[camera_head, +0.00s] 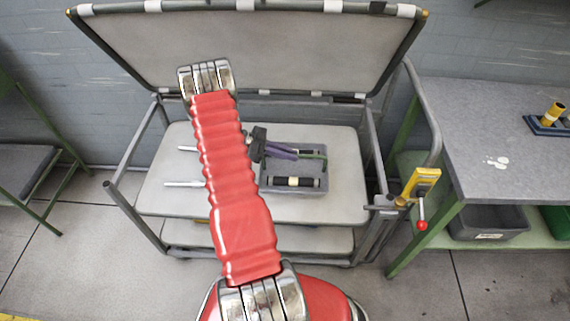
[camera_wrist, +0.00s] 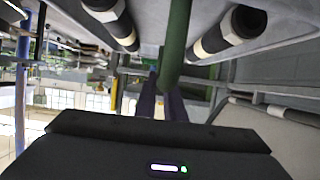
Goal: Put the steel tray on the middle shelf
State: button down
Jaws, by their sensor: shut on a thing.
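The grey steel tray (camera_head: 291,188) is over the right half of the cart's middle shelf (camera_head: 160,195). It carries dark cylinders with pale bands; one (camera_head: 293,182) shows clearly in front, and two (camera_wrist: 234,30) show in the wrist view. A green bar (camera_wrist: 176,45) runs along the tray's middle. My gripper (camera_head: 292,153) has purple fingers, which are shut on this green bar in both views. The fingertips are partly hidden. I cannot tell whether the tray's underside touches the shelf or hangs just above it.
The cart's top panel (camera_head: 290,50) is tilted up behind. A lower shelf (camera_head: 315,240) lies below. Two pale rods (camera_head: 185,184) are on the left of the middle shelf. A green-framed bench (camera_head: 500,140) with a yellow clamp (camera_head: 420,185) stands close at right.

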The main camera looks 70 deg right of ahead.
aim_at(289, 170)
jog(key=shift+f, duration=0.85)
jog(key=shift+f, duration=1.9)
jog(key=c, duration=1.8)
grip_release()
jog(key=shift+f, duration=0.1)
jog(key=shift+c, duration=0.2)
jog(key=v, duration=1.2)
